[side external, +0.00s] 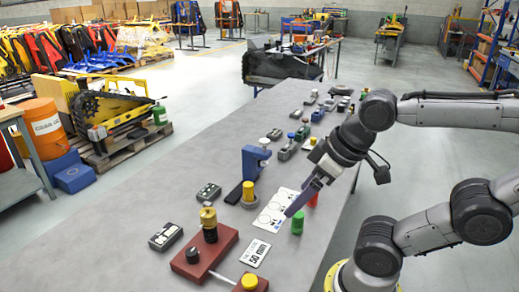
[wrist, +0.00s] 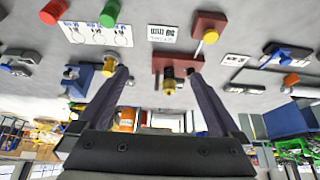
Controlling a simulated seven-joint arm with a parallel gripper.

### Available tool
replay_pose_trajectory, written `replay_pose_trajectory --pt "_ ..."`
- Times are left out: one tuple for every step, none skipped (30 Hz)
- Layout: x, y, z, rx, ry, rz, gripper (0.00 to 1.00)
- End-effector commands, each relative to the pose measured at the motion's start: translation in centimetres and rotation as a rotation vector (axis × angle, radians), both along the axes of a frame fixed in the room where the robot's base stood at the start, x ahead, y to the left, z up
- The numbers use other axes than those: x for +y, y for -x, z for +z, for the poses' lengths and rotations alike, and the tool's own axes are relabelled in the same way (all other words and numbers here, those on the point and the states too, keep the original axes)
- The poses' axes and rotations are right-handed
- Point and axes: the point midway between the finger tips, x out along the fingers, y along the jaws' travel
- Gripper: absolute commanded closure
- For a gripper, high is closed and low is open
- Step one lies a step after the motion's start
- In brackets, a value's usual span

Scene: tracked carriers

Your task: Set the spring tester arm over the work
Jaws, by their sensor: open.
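My gripper (side external: 290,212) is open and empty above the bench, with its fingers pointing down and left; its spread fingers also show in the wrist view (wrist: 158,70). A red base (side external: 222,243) carries a black-and-brass post (side external: 208,224) and a black knob (side external: 192,255). In the wrist view the post (wrist: 169,82) appears between the fingers, farther off and not touched. A thin rod runs toward a red block with a yellow cap (side external: 249,282). A blue C-shaped stand (side external: 255,160) is behind, with a yellow cylinder (side external: 248,192) before it. I cannot tell which is the spring tester.
A white card with circles (side external: 272,214) lies under my gripper, near a green cylinder (side external: 297,222) and a red cylinder (side external: 313,199). A "50 mm" card (side external: 256,253) lies near the red base. Dark grey boxes (side external: 165,237) and several small fixtures stand along the bench (side external: 130,277).

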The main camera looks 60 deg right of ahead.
Motion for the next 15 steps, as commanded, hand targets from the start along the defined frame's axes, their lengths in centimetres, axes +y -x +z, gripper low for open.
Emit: replay_pose_trajectory --pt "0.0 0.0 0.0 0.0 -0.001 -0.002 0.09" --pt "0.0 0.1 0.0 0.004 -0.002 -0.004 0.14" --pt "0.0 0.3 -0.2 0.016 -0.004 -0.008 0.22" --pt "0.0 0.5 -0.1 0.025 -0.006 -0.011 0.27" --pt "0.0 0.4 0.5 0.021 -0.008 -0.016 0.32" --pt "0.0 0.1 1.5 0.011 -0.011 -0.02 0.34" --pt "0.0 -0.1 2.3 0.005 -0.013 -0.024 0.34" --pt "0.0 -0.5 3.2 0.003 -0.016 -0.029 0.34" --pt "-0.1 -1.2 4.4 0.005 -0.019 -0.039 0.34" --pt "-0.2 -1.9 5.4 0.006 -0.021 -0.05 0.34" --pt "-0.4 -2.5 6.3 0.012 -0.023 -0.062 0.34" --pt "-0.7 -3.6 7.5 0.02 -0.026 -0.082 0.34" --pt "-0.9 -4.4 8.4 0.027 -0.028 -0.099 0.34" --pt "-1.3 -5.3 9.2 0.036 -0.031 -0.116 0.34" --pt "-1.8 -6.6 10.2 0.05 -0.034 -0.142 0.34"
